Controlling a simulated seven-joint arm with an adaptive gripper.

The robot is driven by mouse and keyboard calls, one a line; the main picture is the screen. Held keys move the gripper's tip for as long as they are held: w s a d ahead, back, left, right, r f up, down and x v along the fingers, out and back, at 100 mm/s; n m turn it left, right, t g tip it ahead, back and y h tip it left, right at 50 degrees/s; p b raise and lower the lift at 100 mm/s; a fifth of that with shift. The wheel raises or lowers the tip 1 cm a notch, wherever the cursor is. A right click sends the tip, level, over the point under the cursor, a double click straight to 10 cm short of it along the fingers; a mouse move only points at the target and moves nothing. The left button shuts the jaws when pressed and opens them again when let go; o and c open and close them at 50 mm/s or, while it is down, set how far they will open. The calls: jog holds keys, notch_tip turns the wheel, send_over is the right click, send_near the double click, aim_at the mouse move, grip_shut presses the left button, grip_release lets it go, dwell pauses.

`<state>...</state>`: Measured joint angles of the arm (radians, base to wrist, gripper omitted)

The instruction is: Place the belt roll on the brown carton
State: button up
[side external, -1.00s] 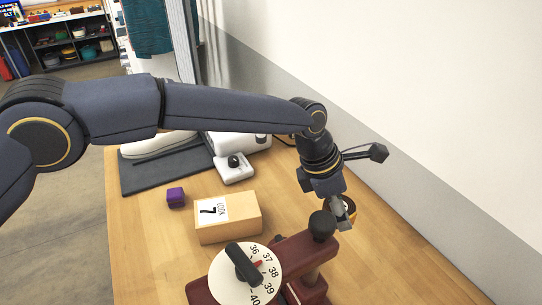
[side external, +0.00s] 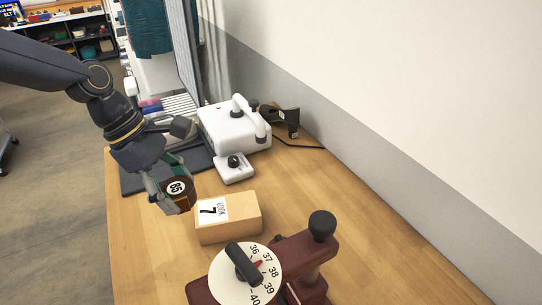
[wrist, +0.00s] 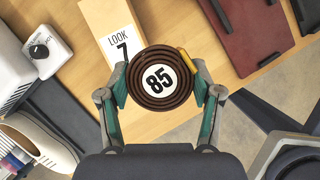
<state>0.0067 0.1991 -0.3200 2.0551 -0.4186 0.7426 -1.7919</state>
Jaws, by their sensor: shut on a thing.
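The belt roll (side external: 183,203) is a dark brown coil with a white disc marked 85. My gripper (side external: 172,196) is shut on it, with one finger on each side of the coil in the wrist view (wrist: 160,90). The roll (wrist: 158,101) is held up, left of the brown carton in the side view. The brown carton (side external: 232,230) is a tan box with a white label reading LOOK 7, standing on the table. In the wrist view the carton (wrist: 96,14) lies beyond the roll, which covers its near end. Its top looks empty.
A dark red device with a numbered dial (side external: 262,288) and black knob stands right of the carton in front. A white machine (side external: 228,130) stands behind, with a small white unit (side external: 234,172) before it and a dark mat (side external: 135,183) beside it. Bare table lies right of the carton.

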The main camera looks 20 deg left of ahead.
jog(key=w+d+f, duration=0.2)
jog(key=w, duration=0.3)
send_over(231, 208)
jog(key=a, duration=0.1)
notch_tip(231, 208, down, 6)
jog(key=shift+s+f, duration=0.15)
jog(key=shift+f, duration=1.5)
jog(key=shift+f, duration=0.15)
jog(key=o, duration=1.2)
jog(key=shift+a, duration=0.1)
